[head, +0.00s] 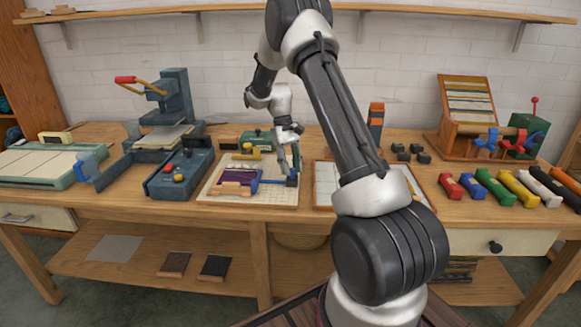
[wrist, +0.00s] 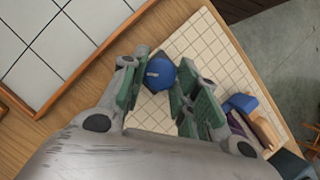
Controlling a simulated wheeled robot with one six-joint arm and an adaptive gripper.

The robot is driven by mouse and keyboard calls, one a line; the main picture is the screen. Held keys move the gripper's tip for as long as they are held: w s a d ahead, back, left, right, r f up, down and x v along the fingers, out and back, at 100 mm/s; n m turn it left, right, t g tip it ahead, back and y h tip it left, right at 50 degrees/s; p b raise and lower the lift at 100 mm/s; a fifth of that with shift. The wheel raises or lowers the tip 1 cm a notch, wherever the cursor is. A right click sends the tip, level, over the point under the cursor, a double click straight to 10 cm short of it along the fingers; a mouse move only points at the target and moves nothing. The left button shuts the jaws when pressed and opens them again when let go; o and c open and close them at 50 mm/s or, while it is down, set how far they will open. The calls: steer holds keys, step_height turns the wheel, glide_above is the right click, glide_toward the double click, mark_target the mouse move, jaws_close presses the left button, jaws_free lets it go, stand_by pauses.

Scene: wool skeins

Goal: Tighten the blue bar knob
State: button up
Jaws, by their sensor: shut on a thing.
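The blue knob (wrist: 159,74) shows in the wrist view as a round blue cap with a pale mark, beside a dark block, at the edge of a cream grid board (wrist: 205,45). My gripper (wrist: 155,88) has its green-padded fingers on either side of the knob and is shut on it. In the head view my gripper (head: 291,168) points down at the right end of a blue bar (head: 270,182) on the board, next to purple wool (head: 233,184). The knob itself is mostly hidden by the fingers in the head view.
A white tiled tray (head: 326,183) lies close to the right of the board. A dark-blue box (head: 180,175) with red and yellow knobs stands to the left. Coloured skeins (head: 495,187) line the right front of the bench. A wall shelf (head: 420,12) runs above.

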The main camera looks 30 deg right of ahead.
steer(key=shift+m, duration=0.6)
steer(key=shift+y, duration=0.3)
steer(key=o, duration=1)
steer(key=v, duration=1.2)
steer(key=shift+s, duration=0.1)
